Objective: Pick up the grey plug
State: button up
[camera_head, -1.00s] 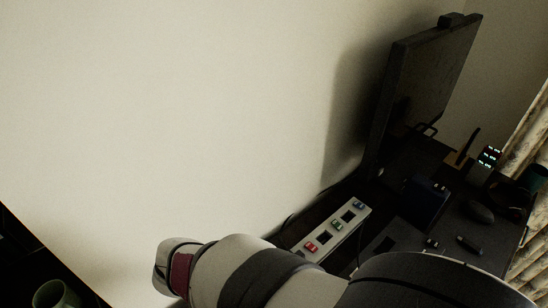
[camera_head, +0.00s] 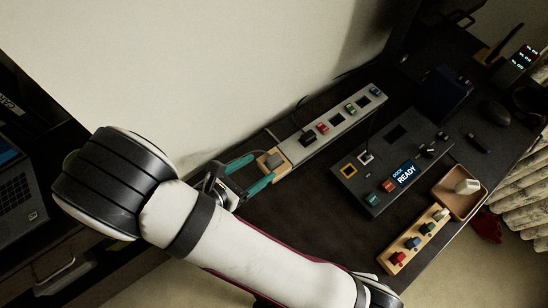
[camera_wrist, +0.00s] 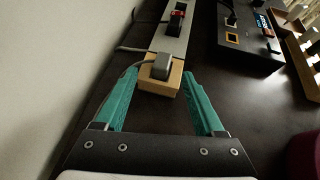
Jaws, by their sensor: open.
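The grey plug (camera_head: 274,160) sits on a small wooden block (camera_head: 283,171) at the near end of a grey power strip. In the wrist view the grey plug (camera_wrist: 161,65) stands on the block (camera_wrist: 150,83), with a grey cord leading off to the left. My gripper (camera_head: 264,166) is open. In the wrist view its two teal fingers (camera_wrist: 160,76) point at the block, one on each side, with nothing held. I cannot tell whether the fingers touch the block.
The power strip (camera_head: 347,122) carries several coloured plugs and runs along the wall. A dark dock panel (camera_head: 377,190) reading READY, a wooden rack of coloured plugs (camera_head: 398,262) and a brown tray (camera_head: 442,188) with a white item stand to the right. Dark desk lies bare between.

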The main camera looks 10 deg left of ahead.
aim_at(270, 162)
jog(key=x, duration=0.4)
jog(key=shift+w+d+f, duration=0.1)
jog(key=shift+d, duration=0.2)
grip_shut()
